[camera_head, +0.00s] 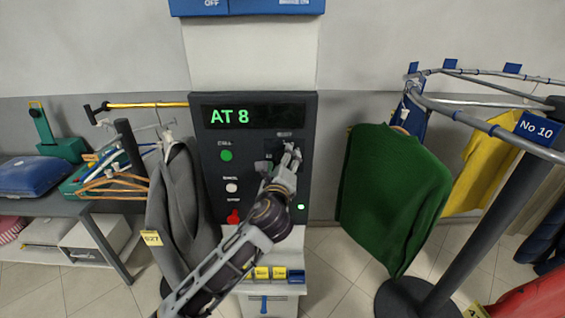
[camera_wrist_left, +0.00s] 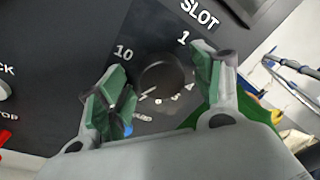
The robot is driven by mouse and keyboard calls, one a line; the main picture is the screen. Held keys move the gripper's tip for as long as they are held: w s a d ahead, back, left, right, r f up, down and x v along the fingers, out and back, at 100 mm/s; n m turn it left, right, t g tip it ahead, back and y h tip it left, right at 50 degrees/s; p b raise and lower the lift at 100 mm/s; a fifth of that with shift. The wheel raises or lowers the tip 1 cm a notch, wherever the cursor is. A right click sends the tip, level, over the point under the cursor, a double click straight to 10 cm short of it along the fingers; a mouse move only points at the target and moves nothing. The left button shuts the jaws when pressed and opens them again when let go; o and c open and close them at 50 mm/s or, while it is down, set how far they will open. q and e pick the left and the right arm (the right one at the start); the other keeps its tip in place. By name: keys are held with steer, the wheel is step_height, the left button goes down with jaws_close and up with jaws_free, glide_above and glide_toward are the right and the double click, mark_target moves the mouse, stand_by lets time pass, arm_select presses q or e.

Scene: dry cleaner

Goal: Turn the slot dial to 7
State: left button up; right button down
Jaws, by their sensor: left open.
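The slot dial (camera_wrist_left: 163,82) is a round black knob on a dark panel, seen in the left wrist view under the word SLOT. The numbers 10 and 1 show above it; the lower numbers are partly hidden, and I cannot tell where the dial points. My left gripper (camera_wrist_left: 172,70) is open, with one green-padded finger on each side of the knob; I cannot tell if they touch it. In the head view my left gripper (camera_head: 289,157) covers most of the dial. The panel's display (camera_head: 257,117) reads AT 8 in green.
The control panel (camera_head: 212,185) also has a green button (camera_head: 226,155), a white button (camera_head: 231,187) and a red button (camera_head: 234,216). A grey jacket (camera_head: 180,210) hangs close on the left. A green sweater (camera_head: 392,190) hangs on a round rail (camera_head: 455,108) at right.

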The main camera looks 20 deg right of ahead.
arm_select(q)
steer(key=c, duration=1)
steer(key=shift+c, duration=0.2)
steer(key=shift+f+n+t+b, duration=0.15)
steer(key=shift+n+b, duration=0.9)
steer(key=shift+n, duration=0.45)
steer(key=shift+f+n+t+b, duration=0.15)
steer(key=shift+n+b, duration=0.85)
steer(key=shift+n, duration=0.5)
steer(key=o, duration=1)
steer(key=shift+o, duration=0.2)
steer(key=shift+r, duration=0.1)
